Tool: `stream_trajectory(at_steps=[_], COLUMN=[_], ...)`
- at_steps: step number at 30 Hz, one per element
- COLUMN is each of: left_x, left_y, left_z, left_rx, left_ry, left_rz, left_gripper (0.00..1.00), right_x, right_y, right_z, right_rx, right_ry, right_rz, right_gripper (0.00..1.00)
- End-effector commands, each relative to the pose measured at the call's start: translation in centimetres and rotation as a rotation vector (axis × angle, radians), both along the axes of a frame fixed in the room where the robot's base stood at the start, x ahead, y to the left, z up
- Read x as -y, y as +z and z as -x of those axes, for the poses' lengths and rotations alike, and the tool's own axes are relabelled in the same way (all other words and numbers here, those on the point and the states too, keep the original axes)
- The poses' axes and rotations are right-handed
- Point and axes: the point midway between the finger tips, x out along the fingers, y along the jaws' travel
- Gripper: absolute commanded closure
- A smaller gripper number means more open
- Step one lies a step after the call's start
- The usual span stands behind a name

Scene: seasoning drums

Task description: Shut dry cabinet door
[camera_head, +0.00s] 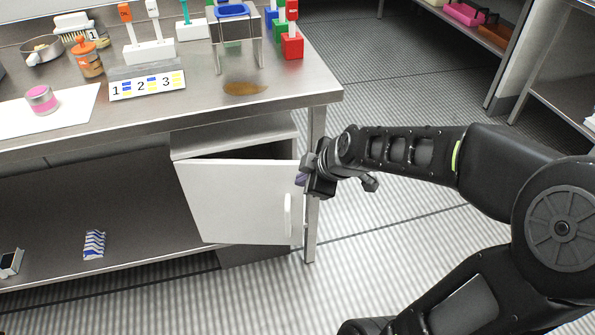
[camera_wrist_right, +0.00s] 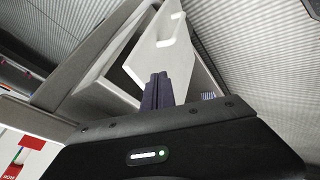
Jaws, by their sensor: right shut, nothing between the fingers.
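The white dry cabinet (camera_head: 235,137) stands under the steel table. Its white door (camera_head: 235,200) is ajar, with a dark gap between the door's top edge and the cabinet body. The door's handle (camera_head: 288,215) is near its right edge. The door also shows in the right wrist view (camera_wrist_right: 145,50), with the dark opening beside it. My right gripper (camera_head: 301,179) is shut and empty at the door's upper right edge. Its dark purple fingers (camera_wrist_right: 158,91) show together in the wrist view. I cannot tell whether they touch the door. My left gripper is not in view.
The steel table (camera_head: 290,100) has a leg (camera_head: 313,225) just right of the cabinet, close to my right gripper. A striped packet (camera_head: 94,244) lies on the lower shelf. Drums, blocks and a number sign (camera_head: 147,85) are on the tabletop.

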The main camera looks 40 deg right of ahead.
Motion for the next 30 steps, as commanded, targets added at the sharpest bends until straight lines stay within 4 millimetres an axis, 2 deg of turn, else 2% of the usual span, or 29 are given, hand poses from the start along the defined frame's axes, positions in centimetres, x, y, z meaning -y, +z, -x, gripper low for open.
stream_trajectory(at_steps=[1,6,10,15,26,30], left_x=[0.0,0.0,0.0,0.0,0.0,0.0], left_y=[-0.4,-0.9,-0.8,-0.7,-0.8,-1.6], left_z=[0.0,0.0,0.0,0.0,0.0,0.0], left_rx=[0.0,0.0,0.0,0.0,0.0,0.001], left_ry=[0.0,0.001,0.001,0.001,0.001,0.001], left_rz=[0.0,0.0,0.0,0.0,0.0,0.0], left_gripper=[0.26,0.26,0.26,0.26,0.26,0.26], right_x=[-0.1,-0.1,1.3,2.2,2.3,2.6], right_y=[-1.3,-3.9,-3.4,-3.3,-3.3,-3.7], right_z=[-0.6,-2.7,-4.4,-5.5,-5.8,-6.1], right_rx=[-0.005,-0.004,0.001,0.001,0.001,0.001], right_ry=[0.0,0.0,-0.001,0.0,0.0,0.008], right_rz=[-0.002,-0.002,0.0,0.001,0.001,0.001], right_gripper=[1.0,1.0,1.0,1.0,1.0,1.0])
